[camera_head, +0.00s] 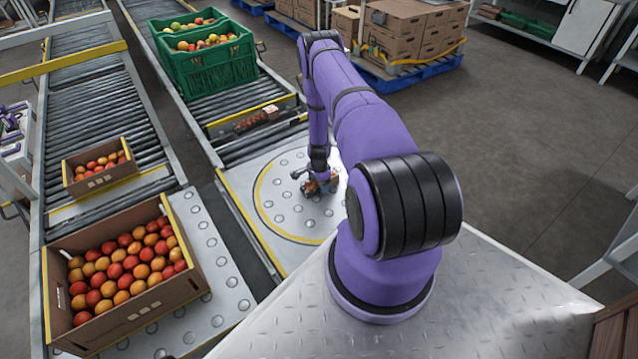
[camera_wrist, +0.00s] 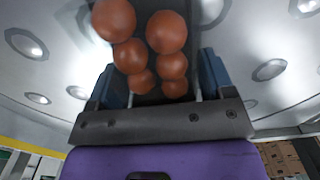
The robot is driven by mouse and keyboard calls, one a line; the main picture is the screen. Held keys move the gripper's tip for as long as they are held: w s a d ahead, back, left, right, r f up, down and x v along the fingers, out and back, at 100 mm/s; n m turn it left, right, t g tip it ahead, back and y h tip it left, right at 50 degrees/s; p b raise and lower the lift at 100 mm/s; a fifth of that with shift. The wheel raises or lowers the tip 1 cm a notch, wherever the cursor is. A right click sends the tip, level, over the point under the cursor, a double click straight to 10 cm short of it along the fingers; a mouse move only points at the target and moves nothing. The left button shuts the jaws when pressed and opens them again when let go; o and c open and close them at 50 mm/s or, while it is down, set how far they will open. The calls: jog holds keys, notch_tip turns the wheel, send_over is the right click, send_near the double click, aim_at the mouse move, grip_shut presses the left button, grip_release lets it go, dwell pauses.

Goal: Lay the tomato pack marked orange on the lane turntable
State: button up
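My gripper (camera_head: 318,180) is low over the lane turntable (camera_head: 272,205), a round studded plate ringed by a yellow line. In the wrist view its two blue fingers (camera_wrist: 162,88) stand on either side of a dark tray of several red tomatoes, the tomato pack (camera_wrist: 166,35), and appear shut on it. The pack (camera_head: 309,188) also shows small under the gripper in the head view, over the turntable. It looks at or just above the plate; contact is unclear. Its orange mark cannot be made out clearly, partly hidden by the gripper.
Another tomato pack (camera_head: 257,118) lies on the rollers behind the turntable. Green crates (camera_head: 215,72) stand farther up that lane. Much of the turntable is clear.

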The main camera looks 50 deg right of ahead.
jog(key=shift+o, duration=1.2)
notch_tip(320, 180, up, 11)
jog(key=shift+f, duration=0.1)
